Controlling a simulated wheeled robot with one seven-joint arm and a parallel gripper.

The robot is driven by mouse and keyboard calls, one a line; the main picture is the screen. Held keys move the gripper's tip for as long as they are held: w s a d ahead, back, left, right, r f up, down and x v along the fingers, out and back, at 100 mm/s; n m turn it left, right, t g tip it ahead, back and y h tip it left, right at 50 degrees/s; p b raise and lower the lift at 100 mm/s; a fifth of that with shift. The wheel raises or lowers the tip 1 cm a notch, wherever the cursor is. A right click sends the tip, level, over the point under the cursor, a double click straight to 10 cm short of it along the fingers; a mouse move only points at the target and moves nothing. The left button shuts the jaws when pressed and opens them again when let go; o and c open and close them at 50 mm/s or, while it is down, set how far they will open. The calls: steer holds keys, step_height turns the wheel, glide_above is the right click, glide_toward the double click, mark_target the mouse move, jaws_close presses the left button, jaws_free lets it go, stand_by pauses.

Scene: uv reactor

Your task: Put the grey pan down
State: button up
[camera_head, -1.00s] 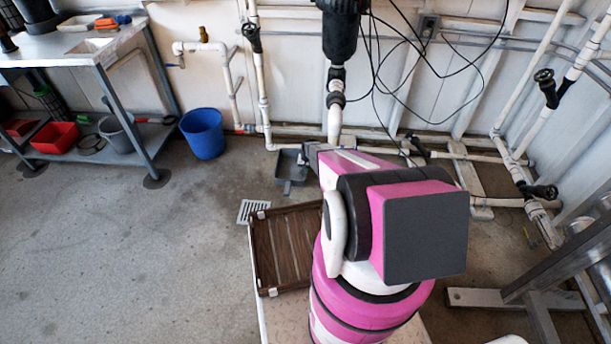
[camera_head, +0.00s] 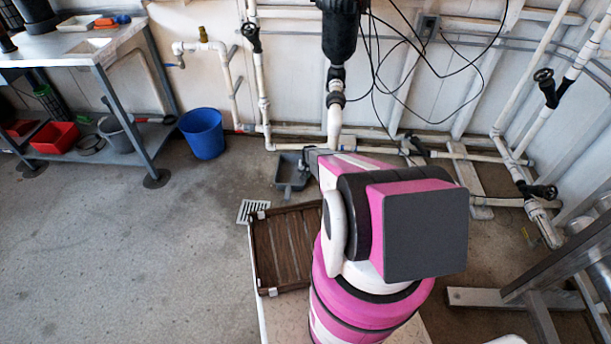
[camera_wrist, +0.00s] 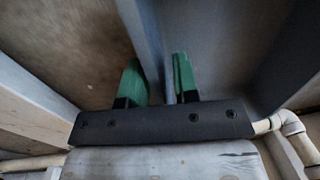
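The grey pan (camera_head: 290,173) is at the far end of my arm in the head view, low near the wall pipes. In the wrist view the pan (camera_wrist: 225,50) fills the upper right, and its wall runs between the two green fingers of my gripper (camera_wrist: 160,80). The fingers appear shut on this wall, one on each side. In the head view my own arm hides the fingertips. I cannot tell whether the pan's underside touches the floor.
A slatted brown crate (camera_head: 262,255) stands left of my arm. A floor drain (camera_head: 252,211) lies beyond it. White pipes (camera_head: 265,100) run along the wall. A blue bucket (camera_head: 203,133) stands near a metal table (camera_head: 120,50). The floor at left is open.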

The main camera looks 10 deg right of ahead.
steer(key=shift+r, duration=0.15)
step_height(320, 180, up, 11)
steer(key=d, duration=0.1)
steer(key=s+a+r+n, duration=0.1)
steer(key=s+a+r, duration=0.1)
steer(key=s+r, duration=0.8)
steer(key=s+a+r+n, duration=0.1)
steer(key=s+a+r, duration=0.2)
steer(key=s+r, duration=0.8)
steer(key=s+a+r+n+h, duration=0.1)
steer(key=s+a+r, duration=0.2)
steer(key=s+r, duration=0.7)
step_height(320, 180, up, 9)
steer(key=shift+s+f+n+g, duration=0.1)
steer(key=shift+s+n+g, duration=0.2)
steer(key=shift+s, duration=0.1)
